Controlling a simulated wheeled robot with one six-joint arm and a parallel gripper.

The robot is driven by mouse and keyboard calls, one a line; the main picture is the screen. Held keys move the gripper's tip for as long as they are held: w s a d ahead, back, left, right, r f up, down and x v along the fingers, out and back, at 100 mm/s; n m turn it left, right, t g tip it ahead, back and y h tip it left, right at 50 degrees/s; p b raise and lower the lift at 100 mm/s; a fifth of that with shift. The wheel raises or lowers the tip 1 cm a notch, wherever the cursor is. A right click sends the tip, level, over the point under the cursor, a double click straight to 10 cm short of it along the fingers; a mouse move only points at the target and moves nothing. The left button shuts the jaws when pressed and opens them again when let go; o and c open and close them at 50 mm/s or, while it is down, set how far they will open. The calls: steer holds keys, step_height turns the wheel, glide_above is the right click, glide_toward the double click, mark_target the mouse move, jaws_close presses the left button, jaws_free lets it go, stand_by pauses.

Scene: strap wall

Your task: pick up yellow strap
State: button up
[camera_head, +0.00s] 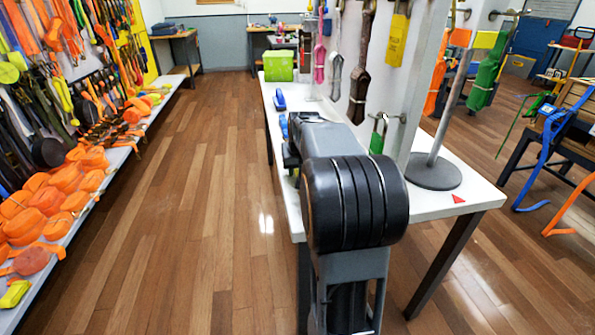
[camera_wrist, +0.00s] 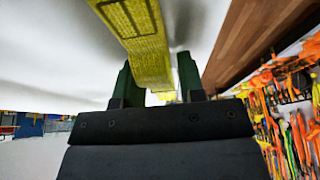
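In the wrist view, a yellow strap (camera_wrist: 146,50) with a darker outlined patch runs from the top edge down between the two fingers of my gripper (camera_wrist: 158,80). The dark green fingers stand apart, one on each side of the strap. The gap beside the strap is narrow, and I see no clear grip on it. In the head view my arm hides the gripper and this part of the strap. A yellow piece (camera_head: 398,40) also hangs on the white panel there.
The white table (camera_head: 455,193) carries a green box (camera_head: 279,66), blue items (camera_head: 280,99) and a round grey stand base (camera_head: 433,171). Straps hang on the panel above it. A shelf of orange straps (camera_head: 48,200) lines the left wall. The wooden floor (camera_head: 190,200) between is clear.

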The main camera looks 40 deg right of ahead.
steer(key=c, duration=0.6)
steer(key=shift+r, duration=0.1)
